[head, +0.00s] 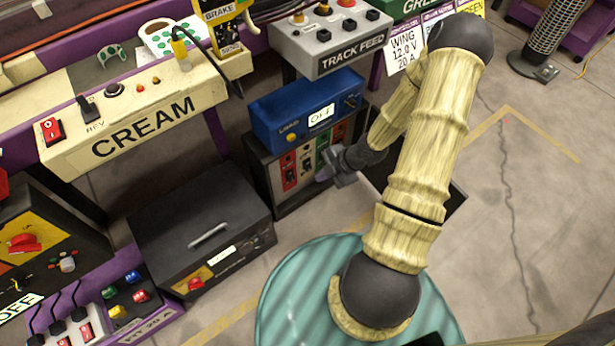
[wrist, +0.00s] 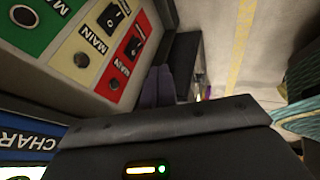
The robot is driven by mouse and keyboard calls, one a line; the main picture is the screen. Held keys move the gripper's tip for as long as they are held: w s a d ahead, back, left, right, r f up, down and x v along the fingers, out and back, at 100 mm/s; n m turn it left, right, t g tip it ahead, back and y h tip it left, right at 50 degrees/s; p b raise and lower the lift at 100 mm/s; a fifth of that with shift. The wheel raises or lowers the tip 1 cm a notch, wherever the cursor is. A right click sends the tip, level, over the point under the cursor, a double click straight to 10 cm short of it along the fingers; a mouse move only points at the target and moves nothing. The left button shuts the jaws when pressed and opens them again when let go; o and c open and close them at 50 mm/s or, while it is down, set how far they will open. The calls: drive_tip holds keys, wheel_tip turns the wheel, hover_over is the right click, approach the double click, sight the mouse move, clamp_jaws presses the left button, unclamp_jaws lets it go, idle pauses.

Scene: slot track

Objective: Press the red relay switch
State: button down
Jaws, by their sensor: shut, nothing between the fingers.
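The red relay panel (head: 289,172) is at the left end of a row of coloured panels on a dark box under the blue unit. My gripper (head: 322,174) is shut and empty, in front of the box and right of the red panel. In the wrist view its dark purple fingers (wrist: 160,87) are beside the red panel's edge. I cannot tell the gap, but no contact with the switch shows.
Yellow (wrist: 80,52) and green (wrist: 32,28) panels adjoin the red one. The blue unit (head: 305,108) sits above them. A black handled case (head: 200,225) stands to the left on the floor. Clear floor (head: 530,190) lies at the right.

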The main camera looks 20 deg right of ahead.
sight(291, 175)
drive_tip(key=w+r+b+x, duration=0.1)
drive_tip(key=w+b+x, duration=0.1)
drive_tip(key=b+x, duration=0.7)
drive_tip(key=x, duration=0.3)
drive_tip(key=shift+w, duration=0.45)
